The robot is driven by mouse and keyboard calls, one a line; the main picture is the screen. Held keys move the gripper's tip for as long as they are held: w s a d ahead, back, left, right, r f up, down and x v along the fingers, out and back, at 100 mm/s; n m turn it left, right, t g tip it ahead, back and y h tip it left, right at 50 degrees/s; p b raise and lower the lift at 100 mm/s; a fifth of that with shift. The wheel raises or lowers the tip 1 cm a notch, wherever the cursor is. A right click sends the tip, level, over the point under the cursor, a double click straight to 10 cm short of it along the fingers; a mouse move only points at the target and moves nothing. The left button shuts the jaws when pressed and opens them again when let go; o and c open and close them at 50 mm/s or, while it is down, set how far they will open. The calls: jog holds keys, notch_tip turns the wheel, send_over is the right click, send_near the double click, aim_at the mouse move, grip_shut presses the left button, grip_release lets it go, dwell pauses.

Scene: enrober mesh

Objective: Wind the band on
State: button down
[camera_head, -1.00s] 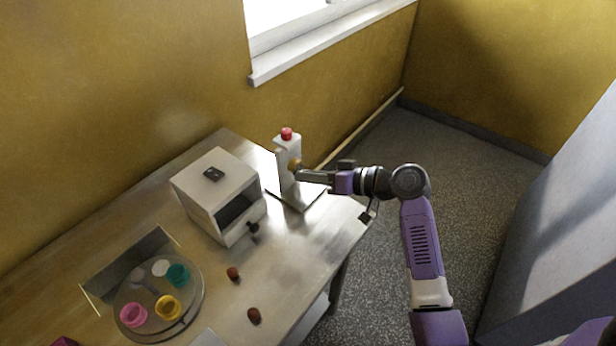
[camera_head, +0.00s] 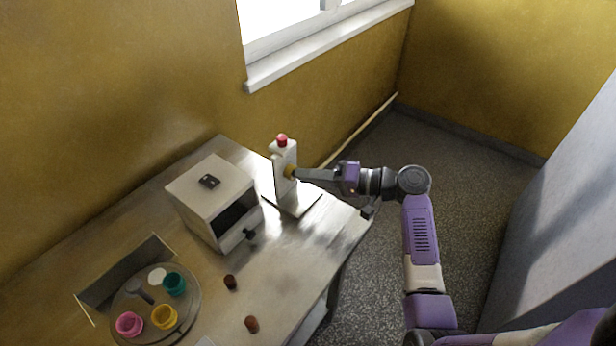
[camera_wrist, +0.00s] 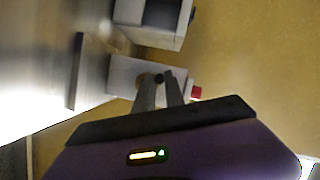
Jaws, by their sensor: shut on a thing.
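A white upright stand (camera_head: 280,182) with a red button (camera_head: 282,140) on top rises from a flat base plate near the table's far right corner. A small brass-coloured knob (camera_head: 289,171) sticks out from the side of the stand. My gripper (camera_head: 295,173) reaches in from the right and is shut on this knob. In the wrist view the two fingers (camera_wrist: 160,88) meet the stand (camera_wrist: 125,75) at the knob, with the red button (camera_wrist: 196,93) to the right. The fingers hide most of the knob. I cannot make out the band itself.
A white box (camera_head: 207,185) with a dark front opening stands left of the stand. A round tray (camera_head: 193,312) with pink, yellow and teal cups is at the lower left. Two brown pieces (camera_head: 231,282) (camera_head: 251,324) lie on the table (camera_head: 285,255). The wall is close behind.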

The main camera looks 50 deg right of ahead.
dwell(0.4)
jog(key=c, duration=1.4)
grip_release()
jog(key=b+v, duration=0.2)
jog(key=v, duration=0.5)
jog(key=shift+s, duration=0.35)
jog(key=shift+d, duration=0.15)
